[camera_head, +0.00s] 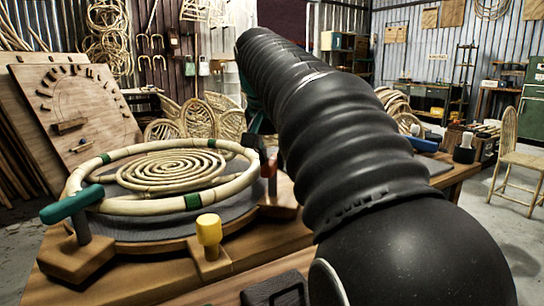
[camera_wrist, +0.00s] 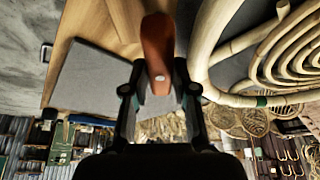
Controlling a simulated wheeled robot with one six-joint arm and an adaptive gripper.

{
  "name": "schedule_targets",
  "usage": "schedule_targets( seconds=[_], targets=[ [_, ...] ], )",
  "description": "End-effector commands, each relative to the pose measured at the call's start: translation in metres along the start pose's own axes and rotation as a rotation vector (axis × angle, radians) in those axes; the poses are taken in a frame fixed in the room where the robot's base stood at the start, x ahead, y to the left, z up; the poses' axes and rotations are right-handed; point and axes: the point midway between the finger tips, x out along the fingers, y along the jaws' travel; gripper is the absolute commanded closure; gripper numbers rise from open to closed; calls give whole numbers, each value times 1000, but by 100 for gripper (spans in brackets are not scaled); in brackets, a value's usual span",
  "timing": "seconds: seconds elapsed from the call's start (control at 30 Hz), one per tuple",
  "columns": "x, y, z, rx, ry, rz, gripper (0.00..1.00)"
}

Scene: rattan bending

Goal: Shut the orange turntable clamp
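The orange clamp (camera_head: 270,170) stands at the right edge of the turntable (camera_head: 150,228), partly hidden behind my arm in the head view. In the wrist view its orange lever (camera_wrist: 157,45) reaches down between my two fingers. My gripper (camera_wrist: 160,70) has its fingers apart, one on each side of the lever, with narrow gaps seeming to show. Whether either finger touches it is unclear. A pale rattan ring (camera_head: 130,207) with green bands lies on the turntable.
A teal-handled clamp (camera_head: 72,205) stands at the turntable's left, a yellow-topped one (camera_head: 209,232) at its front. A rattan spiral (camera_head: 170,168) lies inside the ring. A blue-handled clamp (camera_head: 420,143) is right of my arm. A peg board (camera_head: 75,115) leans behind.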

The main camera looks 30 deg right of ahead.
Motion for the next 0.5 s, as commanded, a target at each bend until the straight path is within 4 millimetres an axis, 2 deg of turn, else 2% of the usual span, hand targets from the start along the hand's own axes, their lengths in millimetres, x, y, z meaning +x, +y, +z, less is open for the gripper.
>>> schedule_targets(
  seconds=[0.27, 0.5],
  targets=[
    [0, 0, 0, 12, -2, 7, 100],
    [-2, -1, -1, 102, -2, 45, 100]
  ],
)
